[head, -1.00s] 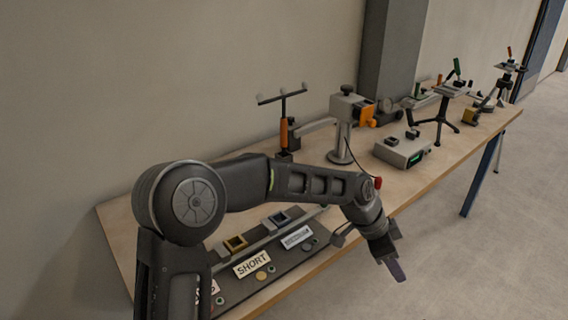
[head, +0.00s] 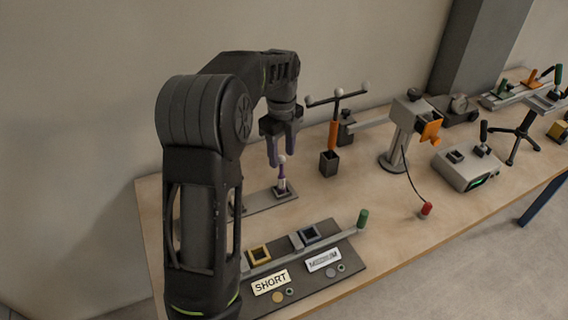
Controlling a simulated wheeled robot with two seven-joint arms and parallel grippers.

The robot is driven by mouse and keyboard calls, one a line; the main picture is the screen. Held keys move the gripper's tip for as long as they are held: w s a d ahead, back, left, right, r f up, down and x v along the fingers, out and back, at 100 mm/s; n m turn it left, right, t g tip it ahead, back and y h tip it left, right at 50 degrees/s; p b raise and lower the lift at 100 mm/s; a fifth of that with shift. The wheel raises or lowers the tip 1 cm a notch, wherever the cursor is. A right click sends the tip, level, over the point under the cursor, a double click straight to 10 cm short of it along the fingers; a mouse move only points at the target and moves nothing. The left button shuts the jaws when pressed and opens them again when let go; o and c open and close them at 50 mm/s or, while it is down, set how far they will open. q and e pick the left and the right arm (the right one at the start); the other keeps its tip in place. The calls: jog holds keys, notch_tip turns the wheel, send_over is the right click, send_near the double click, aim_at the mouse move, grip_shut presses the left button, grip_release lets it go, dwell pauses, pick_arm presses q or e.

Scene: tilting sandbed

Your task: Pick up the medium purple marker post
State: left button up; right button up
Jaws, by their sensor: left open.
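The purple marker post (head: 281,184) stands upright on a grey strip (head: 263,202) on the table, with a pale ball at its top. My left gripper (head: 281,157) is open and points down, directly over the post. Its two fingers look to be on either side of the post's top; I cannot tell whether they touch it. My left arm hides the left end of the strip. My right gripper is not in view.
A dark board (head: 322,283) with SHORT and other labels lies in front, with a green-ended lever (head: 362,218). An orange post with a T-shaped top (head: 333,133) stands close to the right of the gripper. A grey stand (head: 397,145) and a meter box (head: 466,168) are further right.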

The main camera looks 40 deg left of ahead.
aim_at(282, 175)
pick_arm(q)
jog(key=shift+a+r, duration=0.2)
jog(key=shift+r, duration=0.05)
jog(key=shift+s+d+r, duration=0.1)
jog(key=shift+s+d, duration=0.05)
jog(key=shift+s, duration=0.05)
jog(key=shift+f, duration=1.35)
jog(key=shift+f+p, duration=0.45)
jog(key=shift+f, duration=0.05)
notch_tip(282, 175, down, 4)
jog(key=shift+w+f+p, duration=0.15)
jog(key=shift+p, duration=0.35)
grip_shut()
